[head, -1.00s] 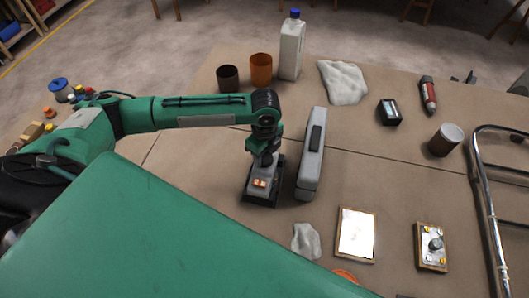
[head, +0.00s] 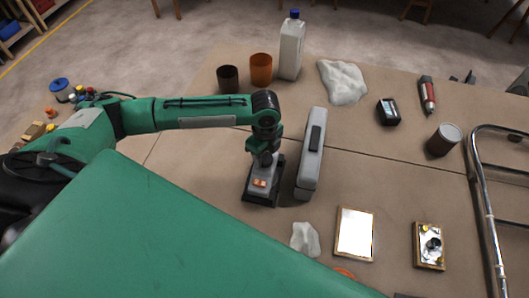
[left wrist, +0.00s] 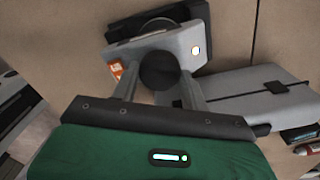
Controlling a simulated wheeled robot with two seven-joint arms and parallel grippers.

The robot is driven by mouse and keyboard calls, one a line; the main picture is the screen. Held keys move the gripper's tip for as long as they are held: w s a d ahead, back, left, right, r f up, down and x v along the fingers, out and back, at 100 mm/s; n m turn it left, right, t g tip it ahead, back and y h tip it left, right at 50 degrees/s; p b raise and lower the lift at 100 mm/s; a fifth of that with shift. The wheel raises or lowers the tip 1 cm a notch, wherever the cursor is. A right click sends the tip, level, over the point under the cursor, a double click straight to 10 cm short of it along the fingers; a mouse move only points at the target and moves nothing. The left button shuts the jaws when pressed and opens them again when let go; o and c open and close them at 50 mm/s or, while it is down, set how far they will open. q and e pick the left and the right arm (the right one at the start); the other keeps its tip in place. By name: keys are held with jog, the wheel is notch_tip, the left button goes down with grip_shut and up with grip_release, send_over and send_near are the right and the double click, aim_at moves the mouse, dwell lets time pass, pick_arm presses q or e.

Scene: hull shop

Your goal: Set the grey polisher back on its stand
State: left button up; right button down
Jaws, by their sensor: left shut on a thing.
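The grey polisher (head: 262,186), with orange marks on its body, is upright at the middle of the bench. My left gripper (head: 264,160) comes down on it from above. In the left wrist view my left gripper's two fingers (left wrist: 160,82) are shut on a round black knob on top of the polisher (left wrist: 150,47). A dark base (left wrist: 185,12) shows under and behind the grey body. I cannot tell whether the polisher rests fully on this base or just above it. My right gripper is not in view.
A long grey case (head: 311,155) with a black strip stands close to the polisher's right. A white cloth (head: 305,238), a framed white plate (head: 355,233) and a small knob box (head: 429,246) lie nearer. Cups (head: 261,69) and a bottle (head: 291,48) stand behind. A chrome rail (head: 488,205) is at right.

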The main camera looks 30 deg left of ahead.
pick_arm(q)
jog(key=shift+f, duration=0.4)
jog(key=o, duration=0.9)
jog(key=shift+f, duration=0.1)
notch_tip(320, 180, up, 11)
jog(key=p, duration=1.1)
